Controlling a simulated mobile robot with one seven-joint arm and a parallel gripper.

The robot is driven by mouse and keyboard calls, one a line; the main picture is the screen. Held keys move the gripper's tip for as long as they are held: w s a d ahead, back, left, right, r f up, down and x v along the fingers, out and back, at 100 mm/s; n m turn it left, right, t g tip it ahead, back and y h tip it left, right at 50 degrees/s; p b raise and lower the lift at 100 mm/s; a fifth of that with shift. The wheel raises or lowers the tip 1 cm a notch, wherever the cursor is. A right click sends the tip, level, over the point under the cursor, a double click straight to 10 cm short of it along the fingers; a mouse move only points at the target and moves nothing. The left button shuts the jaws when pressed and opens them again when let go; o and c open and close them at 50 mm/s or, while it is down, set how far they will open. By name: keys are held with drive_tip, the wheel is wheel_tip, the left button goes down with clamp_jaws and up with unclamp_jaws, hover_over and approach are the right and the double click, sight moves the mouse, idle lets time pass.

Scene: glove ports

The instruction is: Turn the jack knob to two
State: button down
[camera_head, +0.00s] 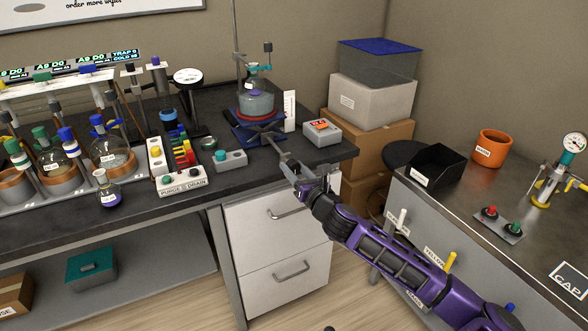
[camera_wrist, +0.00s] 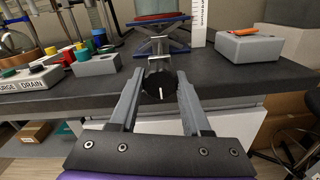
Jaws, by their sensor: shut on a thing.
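The jack knob (camera_wrist: 153,88) is round and black with a short white line, upright in the wrist view, at the lower part of its face. It sits at the front of the lab jack (camera_wrist: 158,45), joined by a metal shaft. My gripper (camera_wrist: 160,84) is shut on the knob, one grey finger on each side. In the head view my gripper (camera_head: 303,170) is at the bench's front edge, and I cannot make out the knob there.
A white scale card (camera_head: 290,110) stands right of the jack, its marks too small to read. A switch block (camera_head: 231,160) and the purge/drain panel (camera_head: 182,183) are left. White drawers (camera_head: 275,225) lie below.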

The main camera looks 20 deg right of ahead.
drive_tip(key=shift+c, duration=1.8)
unclamp_jaws()
drive_tip(key=s+p, duration=0.5)
drive_tip(key=s, duration=1.2)
drive_tip(key=shift+s+d, duration=0.2)
drive_tip(key=shift+d, duration=0.1)
drive_tip(key=shift+a, duration=0.1)
